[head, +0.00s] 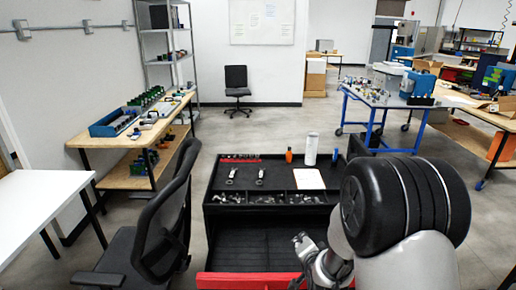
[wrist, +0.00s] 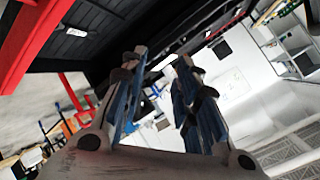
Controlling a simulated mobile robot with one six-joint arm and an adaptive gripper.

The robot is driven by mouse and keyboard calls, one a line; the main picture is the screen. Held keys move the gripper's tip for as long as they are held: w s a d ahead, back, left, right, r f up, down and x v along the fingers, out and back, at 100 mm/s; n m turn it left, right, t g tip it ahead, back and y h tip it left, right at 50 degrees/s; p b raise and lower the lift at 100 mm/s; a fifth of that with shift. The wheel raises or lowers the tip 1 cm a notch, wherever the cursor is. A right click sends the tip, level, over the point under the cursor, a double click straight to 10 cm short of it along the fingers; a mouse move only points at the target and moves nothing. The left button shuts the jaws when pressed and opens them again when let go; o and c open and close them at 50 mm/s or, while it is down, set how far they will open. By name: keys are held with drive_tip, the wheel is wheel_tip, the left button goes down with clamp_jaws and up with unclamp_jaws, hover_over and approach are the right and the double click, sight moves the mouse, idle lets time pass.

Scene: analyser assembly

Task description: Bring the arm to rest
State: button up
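My arm comes in from the lower right of the head view, its black joint cover large in front. My gripper (head: 308,246) is above the front right part of the open black drawer (head: 250,245) of the cart. In the wrist view my gripper (wrist: 160,62) shows two fingers with blue inner sides standing apart, with nothing between them. The wrist view is tilted, with the red drawer edge (wrist: 38,40) at upper left.
The black cart top (head: 232,165) behind the drawer holds a white cylinder (head: 311,149), an orange bottle (head: 289,155), a white sheet (head: 308,179) and small metal parts. An office chair (head: 160,220) stands close at left. A blue-framed table (head: 390,97) stands behind right.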

drive_tip(key=s+r+n+g, duration=0.3)
drive_tip(key=s+r+n, duration=0.3)
drive_tip(key=s+r, duration=1)
drive_tip(key=s+r+n+g, duration=0.2)
drive_tip(key=s+n+g, duration=0.2)
drive_tip(key=s, duration=1.5)
drive_tip(key=shift+s+r+n, duration=0.15)
drive_tip(key=shift+r+n, duration=0.1)
drive_tip(key=shift+n, duration=0.05)
drive_tip(key=shift+a, duration=0.1)
